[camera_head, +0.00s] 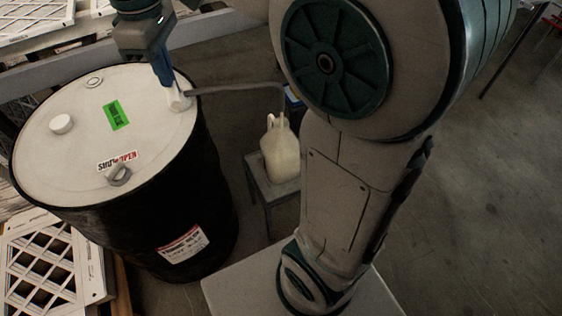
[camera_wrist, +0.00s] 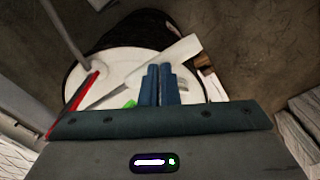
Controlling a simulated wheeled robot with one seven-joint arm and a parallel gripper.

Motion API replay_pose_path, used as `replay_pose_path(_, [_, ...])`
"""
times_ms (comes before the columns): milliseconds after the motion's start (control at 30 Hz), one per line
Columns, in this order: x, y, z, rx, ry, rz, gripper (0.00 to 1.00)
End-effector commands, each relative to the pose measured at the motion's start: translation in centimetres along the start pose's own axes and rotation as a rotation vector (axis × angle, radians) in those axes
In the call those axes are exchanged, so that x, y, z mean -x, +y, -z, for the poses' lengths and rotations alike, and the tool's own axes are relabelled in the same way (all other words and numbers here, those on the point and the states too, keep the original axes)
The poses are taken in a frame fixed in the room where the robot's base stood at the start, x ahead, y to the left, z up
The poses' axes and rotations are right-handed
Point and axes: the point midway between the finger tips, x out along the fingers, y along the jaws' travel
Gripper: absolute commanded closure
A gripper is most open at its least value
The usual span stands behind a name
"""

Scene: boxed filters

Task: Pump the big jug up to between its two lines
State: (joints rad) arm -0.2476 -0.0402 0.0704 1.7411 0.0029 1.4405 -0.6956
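The big jug (camera_head: 281,152) is pale cream with a handle on top. It stands upright on a small grey stool (camera_head: 257,187); its two lines and liquid level are too small to tell. A grey spout pipe (camera_head: 238,88) runs from the white pump (camera_head: 176,97) on the drum lid to above the jug's mouth. My gripper (camera_head: 168,84) points down at the pump, its tips at or just beside it. In the wrist view my gripper (camera_wrist: 160,68) has its blue fingers close together, with a white bar (camera_wrist: 175,52) passing behind them. Contact cannot be told.
The black drum (camera_head: 200,215) has a white lid with a green label (camera_head: 115,115), a white cap (camera_head: 61,123) and a ring fitting (camera_head: 118,175). Framed filters (camera_head: 98,262) lie at lower left. Open concrete floor (camera_head: 480,200) is at right.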

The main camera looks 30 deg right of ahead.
Motion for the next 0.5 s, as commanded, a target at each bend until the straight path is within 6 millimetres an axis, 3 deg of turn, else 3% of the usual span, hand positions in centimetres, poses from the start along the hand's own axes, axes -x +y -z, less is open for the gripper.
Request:
replay_pose_path(233, [-1.6,-0.1,0.0,0.000,-0.001,0.001,1.00])
replay_pose_path(500, [-1.9,-0.1,0.0,0.000,-0.001,0.001,1.00])
